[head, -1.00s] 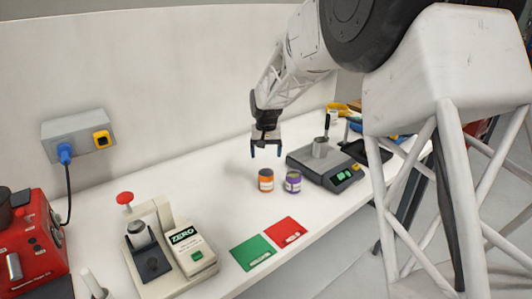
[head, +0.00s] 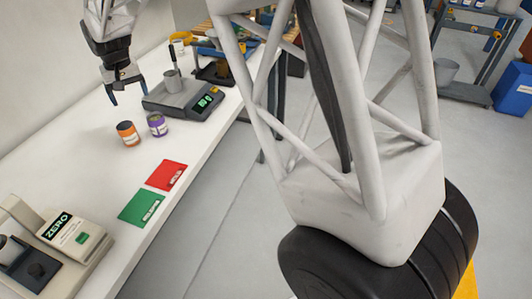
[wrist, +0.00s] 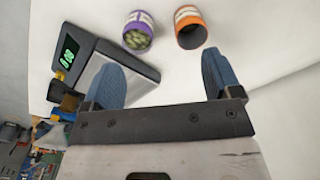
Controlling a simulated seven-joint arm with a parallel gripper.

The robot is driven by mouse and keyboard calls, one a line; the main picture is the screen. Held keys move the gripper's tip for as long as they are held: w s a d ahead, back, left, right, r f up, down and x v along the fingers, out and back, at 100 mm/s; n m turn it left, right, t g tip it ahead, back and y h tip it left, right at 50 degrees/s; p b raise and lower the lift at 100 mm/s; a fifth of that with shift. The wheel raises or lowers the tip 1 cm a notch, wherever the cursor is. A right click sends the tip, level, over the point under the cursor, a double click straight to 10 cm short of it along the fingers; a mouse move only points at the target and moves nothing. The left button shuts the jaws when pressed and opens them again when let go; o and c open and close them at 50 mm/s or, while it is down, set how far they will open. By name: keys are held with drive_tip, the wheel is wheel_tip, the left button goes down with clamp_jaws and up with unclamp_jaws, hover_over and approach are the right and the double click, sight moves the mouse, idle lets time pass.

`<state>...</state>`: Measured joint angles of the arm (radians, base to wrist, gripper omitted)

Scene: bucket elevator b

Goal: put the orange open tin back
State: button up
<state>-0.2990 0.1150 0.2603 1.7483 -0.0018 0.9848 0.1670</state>
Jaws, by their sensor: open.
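The orange open tin (head: 128,134) stands upright on the white bench, left of a purple tin (head: 157,124). In the wrist view the orange tin (wrist: 190,27) lies ahead of my right-hand finger, its open top showing a dark inside. The purple tin (wrist: 138,31) there holds green contents. My gripper (head: 128,92) is open and empty, above the bench and behind the tins, apart from both. Its two blue fingers also show in the wrist view (wrist: 162,82).
A green card (head: 141,207) and a red card (head: 166,175) lie on the bench in front. A ZERO device (head: 62,240) is at lower left. Bare bench lies left of the tins.

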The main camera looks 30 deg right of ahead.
drive_tip(key=s+d+r+m+t, duration=0.1)
drive_tip(key=s+d+r, duration=0.3)
drive_tip(key=s+d, duration=0.45)
drive_tip(key=s+d+r, duration=0.4)
drive_tip(key=s+d, duration=0.2)
drive_tip(key=s, duration=0.6)
drive_tip(key=s+d+f, duration=0.1)
drive_tip(key=s+d, duration=0.2)
drive_tip(key=s, duration=0.5)
drive_tip(key=s+d+f, duration=0.1)
drive_tip(key=s+d, duration=0.1)
drive_tip(key=s, duration=0.5)
drive_tip(key=s+d+f+t, duration=0.1)
drive_tip(key=s+d, duration=0.2)
drive_tip(key=s, duration=0.5)
drive_tip(key=shift+s+d+f+m, duration=0.2)
drive_tip(key=shift+s+d+m, duration=0.1)
drive_tip(key=shift+s+m, duration=0.1)
